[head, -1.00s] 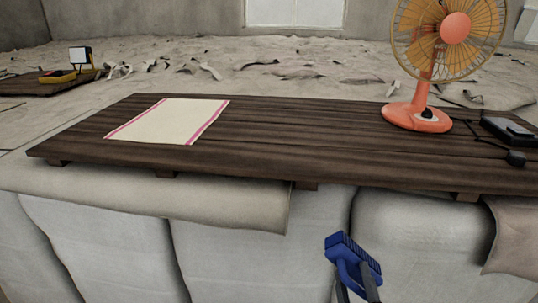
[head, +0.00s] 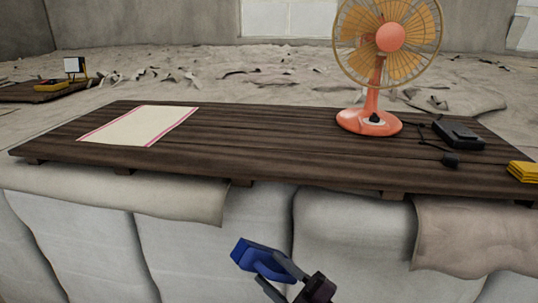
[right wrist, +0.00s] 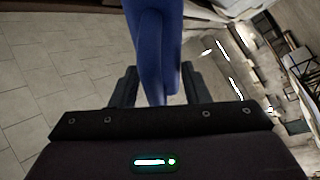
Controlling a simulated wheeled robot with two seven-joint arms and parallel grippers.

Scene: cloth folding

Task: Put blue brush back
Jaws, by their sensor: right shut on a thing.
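The blue brush (head: 257,256) is in my right gripper (head: 280,279), low in the middle of the head view, in front of the table's front edge. The gripper is shut on it. In the right wrist view the blue brush (right wrist: 155,45) stands up between the two dark fingers of the right gripper (right wrist: 158,88); its far end is cut off by the top of the picture. In the head view the brush is tilted, and its bristles cannot be made out. My left gripper is in neither view.
A dark wooden tabletop (head: 250,145) holds a flat cream cloth with pink edges (head: 140,125), an orange fan (head: 370,122), a black device with a cord (head: 458,135) and folded yellow cloth (head: 523,171) at right. The tabletop between cream cloth and fan is clear.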

